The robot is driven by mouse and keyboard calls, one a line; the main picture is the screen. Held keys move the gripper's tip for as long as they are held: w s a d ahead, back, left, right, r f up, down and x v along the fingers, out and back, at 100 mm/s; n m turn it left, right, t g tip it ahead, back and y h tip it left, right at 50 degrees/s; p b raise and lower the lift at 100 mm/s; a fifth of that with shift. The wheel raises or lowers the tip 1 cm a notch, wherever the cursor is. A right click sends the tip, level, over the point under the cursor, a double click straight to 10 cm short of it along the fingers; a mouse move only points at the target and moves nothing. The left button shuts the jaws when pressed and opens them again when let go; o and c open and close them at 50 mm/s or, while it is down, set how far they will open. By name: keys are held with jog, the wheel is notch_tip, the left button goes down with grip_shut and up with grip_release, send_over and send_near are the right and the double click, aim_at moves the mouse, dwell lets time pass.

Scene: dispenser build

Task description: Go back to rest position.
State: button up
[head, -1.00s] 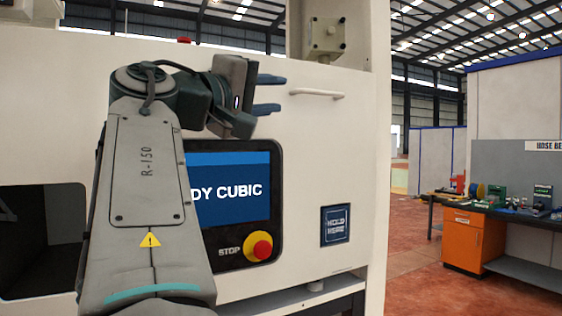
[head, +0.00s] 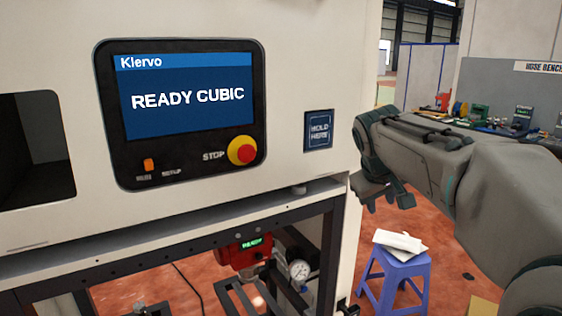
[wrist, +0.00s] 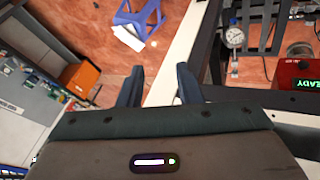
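My gripper (head: 388,197) hangs to the right of the machine in the head view, near its front right edge, with the arm reaching in from the right. In the wrist view my gripper (wrist: 155,85) has its two fingers apart with nothing between them. The machine's screen (head: 186,96) reads "Klervo" and "READY CUBIC". A red and yellow stop button (head: 242,150) is at the screen's lower right. A dark blue "HOLD HERE" plate (head: 318,130) is on the front panel, left of my gripper and apart from it.
A blue stool (head: 394,278) with white sheets (head: 398,241) on it stands below my gripper. A red unit (head: 243,254) showing "READY" and a gauge (head: 299,269) sit under the machine. A hose bench is at the back right. Red floor is open between.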

jog(key=s+a+f+m+g+y, duration=0.1)
jog(key=s+a+f, duration=0.2)
jog(key=s+f, duration=0.5)
jog(key=s+a+f+m+g+y, duration=0.1)
jog(key=s+a+f+m+y, duration=0.1)
jog(key=s+f, duration=0.7)
jog(key=s+a, duration=0.1)
jog(key=s, duration=0.6)
jog(key=shift+f+g, duration=0.25)
jog(key=shift+g, duration=0.05)
